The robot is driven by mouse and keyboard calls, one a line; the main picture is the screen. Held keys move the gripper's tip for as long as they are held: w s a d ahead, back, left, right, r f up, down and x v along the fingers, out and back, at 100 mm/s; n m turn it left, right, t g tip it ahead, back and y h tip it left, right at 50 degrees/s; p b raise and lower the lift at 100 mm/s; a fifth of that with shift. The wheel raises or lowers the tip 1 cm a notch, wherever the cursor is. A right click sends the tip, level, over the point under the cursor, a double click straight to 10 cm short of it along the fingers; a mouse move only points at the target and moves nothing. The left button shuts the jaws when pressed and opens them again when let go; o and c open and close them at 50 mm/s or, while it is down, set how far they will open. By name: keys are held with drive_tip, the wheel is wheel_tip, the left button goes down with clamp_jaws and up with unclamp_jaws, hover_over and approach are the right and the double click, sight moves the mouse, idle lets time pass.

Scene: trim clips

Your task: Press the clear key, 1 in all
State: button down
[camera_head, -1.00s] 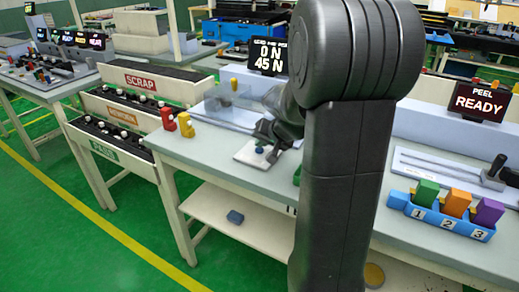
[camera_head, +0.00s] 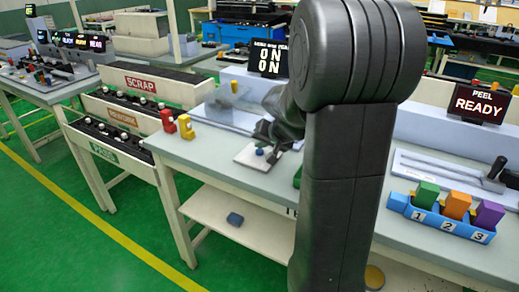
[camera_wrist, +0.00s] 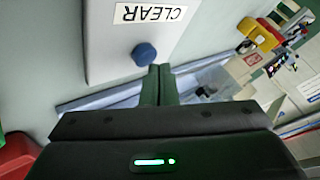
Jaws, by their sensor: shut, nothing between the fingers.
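The clear key is a round blue button (camera_wrist: 144,54) on a pale plate (camera_wrist: 105,40) labelled CLEAR (camera_wrist: 150,13) in the wrist view. In the head view the blue button (camera_head: 260,151) sits on its small white plate (camera_head: 246,158) on the bench, left of my arm. My gripper (camera_wrist: 159,68) is shut and empty. Its fingertips appear just beside the button in the wrist view; I cannot tell whether they touch it. In the head view my arm hides much of the gripper.
Red and yellow clips (camera_head: 186,127) stand on the bench to the left. SCRAP (camera_head: 140,84) and other labelled racks are further left. A blue holder (camera_head: 398,202) with numbered coloured blocks and a PEEL READY screen (camera_head: 481,102) are on the right.

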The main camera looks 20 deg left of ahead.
sight(262, 152)
drive_tip(key=shift+r, duration=0.4)
drive_tip(key=shift+r, duration=0.15)
wheel_tip(262, 152, up, 5)
drive_tip(key=p, duration=0.4)
idle(0.7)
